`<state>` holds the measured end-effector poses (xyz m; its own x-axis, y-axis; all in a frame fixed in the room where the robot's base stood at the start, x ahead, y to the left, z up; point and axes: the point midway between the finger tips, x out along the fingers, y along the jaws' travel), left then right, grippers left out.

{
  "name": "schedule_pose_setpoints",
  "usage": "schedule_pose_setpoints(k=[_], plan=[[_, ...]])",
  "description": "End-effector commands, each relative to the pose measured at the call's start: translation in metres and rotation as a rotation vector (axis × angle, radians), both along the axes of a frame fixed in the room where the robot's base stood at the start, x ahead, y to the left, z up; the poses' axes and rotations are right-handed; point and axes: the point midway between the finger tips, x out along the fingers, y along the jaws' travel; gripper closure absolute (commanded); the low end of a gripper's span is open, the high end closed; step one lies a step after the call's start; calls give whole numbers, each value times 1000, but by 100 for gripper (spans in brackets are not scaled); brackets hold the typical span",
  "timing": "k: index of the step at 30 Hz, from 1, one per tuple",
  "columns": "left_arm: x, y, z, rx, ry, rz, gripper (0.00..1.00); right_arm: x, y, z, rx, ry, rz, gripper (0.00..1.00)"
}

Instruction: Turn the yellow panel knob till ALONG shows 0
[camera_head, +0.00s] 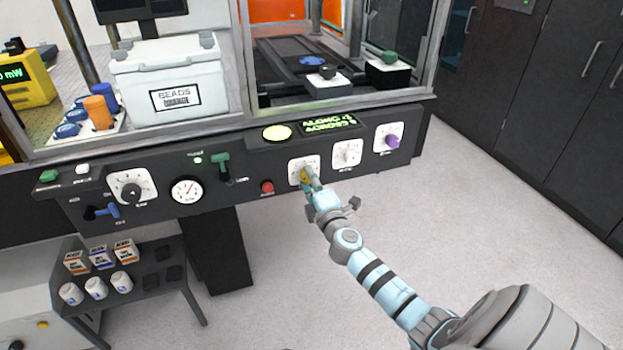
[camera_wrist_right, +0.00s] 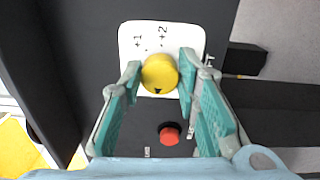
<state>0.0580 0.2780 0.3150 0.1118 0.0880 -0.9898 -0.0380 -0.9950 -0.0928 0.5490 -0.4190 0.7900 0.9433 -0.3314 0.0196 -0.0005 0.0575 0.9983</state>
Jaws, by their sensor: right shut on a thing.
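The yellow panel knob (camera_wrist_right: 159,73) sits on a white dial plate (camera_wrist_right: 128,40) marked +1 and +2. In the right wrist view my right gripper (camera_wrist_right: 159,80) has its teal fingers on both sides of the knob, shut on it. In the head view the right gripper (camera_head: 308,181) reaches the panel and mostly covers the knob (camera_head: 304,175). The green display (camera_head: 328,123) above shows an ALONG line and an ACROSS line. ALONG seems to read -2 and ACROSS 5, but the digits are small. My left gripper is not in view.
A red button (camera_head: 267,187) lies left of the knob, also seen in the wrist view (camera_wrist_right: 169,134). A white knob (camera_head: 347,152) and a purple knob (camera_head: 392,141) lie to the right. A green lever (camera_head: 221,163) sticks out further left. The floor in front is clear.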

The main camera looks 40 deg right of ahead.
Motion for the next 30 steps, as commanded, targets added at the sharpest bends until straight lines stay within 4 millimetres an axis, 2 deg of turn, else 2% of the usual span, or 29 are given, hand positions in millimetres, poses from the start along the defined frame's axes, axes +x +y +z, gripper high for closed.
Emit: schedule_pose_setpoints(k=[9, 23, 24, 27, 30], plan=[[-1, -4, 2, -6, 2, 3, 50, -1, 0, -1, -99, 38, -1, 99], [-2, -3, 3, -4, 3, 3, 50, -1, 0, -2, -111, 42, 0, 99], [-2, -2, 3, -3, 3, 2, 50, -1, 0, -2, -111, 42, 0, 68], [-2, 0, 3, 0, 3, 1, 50, 0, 0, -1, -111, 42, 0, 52], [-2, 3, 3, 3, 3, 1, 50, 0, 0, -1, -112, 41, 0, 50]])
